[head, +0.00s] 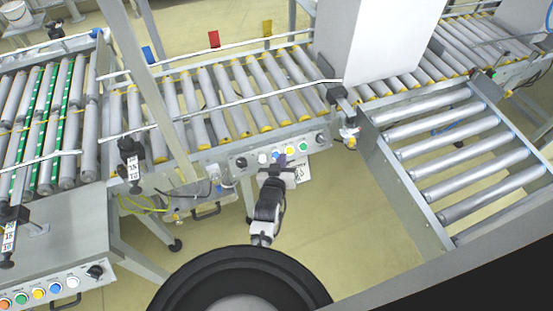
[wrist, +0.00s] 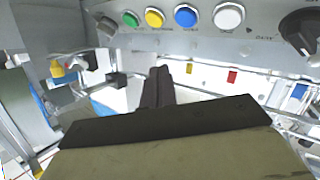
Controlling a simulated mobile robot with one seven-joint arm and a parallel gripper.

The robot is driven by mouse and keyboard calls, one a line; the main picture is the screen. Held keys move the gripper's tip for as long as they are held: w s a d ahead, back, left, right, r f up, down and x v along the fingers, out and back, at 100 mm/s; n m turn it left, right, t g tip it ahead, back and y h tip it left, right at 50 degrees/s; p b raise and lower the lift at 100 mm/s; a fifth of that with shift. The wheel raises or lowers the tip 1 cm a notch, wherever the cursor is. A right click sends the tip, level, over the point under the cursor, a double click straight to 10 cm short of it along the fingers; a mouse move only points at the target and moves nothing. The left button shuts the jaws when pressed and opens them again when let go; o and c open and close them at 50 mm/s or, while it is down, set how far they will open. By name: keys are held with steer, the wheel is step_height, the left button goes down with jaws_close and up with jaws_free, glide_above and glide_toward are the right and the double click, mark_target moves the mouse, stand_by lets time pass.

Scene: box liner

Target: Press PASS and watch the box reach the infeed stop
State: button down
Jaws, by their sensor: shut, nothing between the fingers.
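The control panel on the conveyor's front (head: 251,159) carries a row of round buttons: white (head: 262,158), blue (head: 275,154), yellow (head: 290,150) and green (head: 302,147). In the wrist view the same row shows inverted: green (wrist: 131,18), yellow (wrist: 154,17), blue (wrist: 186,15) and white (wrist: 228,16). Their labels are too small to read, so I cannot tell which is PASS. My gripper (head: 281,160) is shut and empty, in front of the panel near the blue and yellow buttons. Its fingertips (wrist: 163,69) appear apart from the buttons in the wrist view. I see no box that I can identify.
A roller conveyor (head: 205,118) with guide rails runs behind the panel, its visible rollers empty. A tall white housing (head: 372,40) straddles it. A side roller section (head: 455,165) juts out at the right. A second button panel (head: 55,289) is at the lower left.

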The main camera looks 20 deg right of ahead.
steer(key=shift+w+f+b, duration=1.75)
steer(key=shift+f+b, duration=0.3)
steer(key=shift+b, duration=0.55)
steer(key=shift+w+f+b, duration=0.3)
steer(key=shift+f+b, duration=0.05)
steer(key=shift+b, duration=0.3)
